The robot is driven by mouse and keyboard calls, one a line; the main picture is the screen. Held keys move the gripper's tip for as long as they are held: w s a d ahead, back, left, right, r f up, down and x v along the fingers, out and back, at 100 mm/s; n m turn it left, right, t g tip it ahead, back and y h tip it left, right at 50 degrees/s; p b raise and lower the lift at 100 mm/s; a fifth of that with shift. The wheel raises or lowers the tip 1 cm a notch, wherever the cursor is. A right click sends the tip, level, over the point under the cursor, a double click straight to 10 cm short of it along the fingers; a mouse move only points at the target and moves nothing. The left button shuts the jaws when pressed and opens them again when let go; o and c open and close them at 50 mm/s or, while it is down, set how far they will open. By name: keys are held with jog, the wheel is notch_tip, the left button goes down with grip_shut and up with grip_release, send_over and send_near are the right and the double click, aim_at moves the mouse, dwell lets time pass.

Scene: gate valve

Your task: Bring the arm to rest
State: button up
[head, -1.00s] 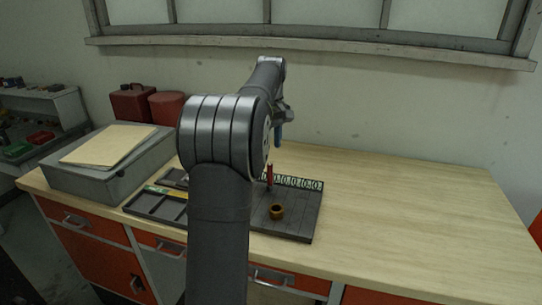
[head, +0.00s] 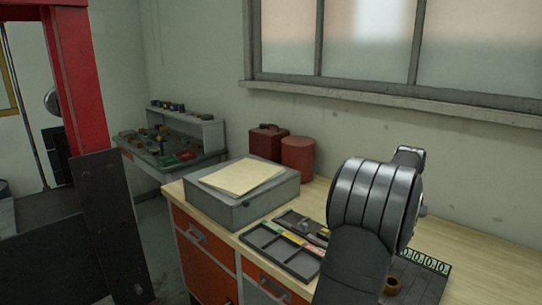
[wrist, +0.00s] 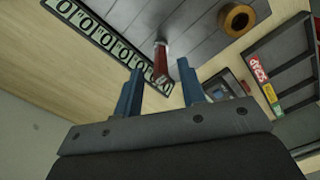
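My gripper (wrist: 160,92) shows in the wrist view with its two blue fingers apart and nothing between them. It hangs above the bench, over a dark slatted board (wrist: 190,35). A red-handled part (wrist: 161,65) stands at the board's edge, beyond the fingertips and apart from them as far as I can tell. A brass ring (wrist: 237,18) lies on the board, and it also shows in the head view (head: 391,285). In the head view my own arm hides the gripper.
A strip of numbered plates (wrist: 105,45) runs along the board. A divided dark tray (head: 281,252) lies left of my arm. A grey box (head: 240,207) with papers and two red containers (head: 298,155) stand on the bench (head: 318,188). A red post (head: 82,80) stands far left.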

notch_tip(320, 180, down, 4)
jog(key=shift+f, duration=0.2)
jog(key=shift+r, duration=2)
jog(key=shift+f, duration=0.1)
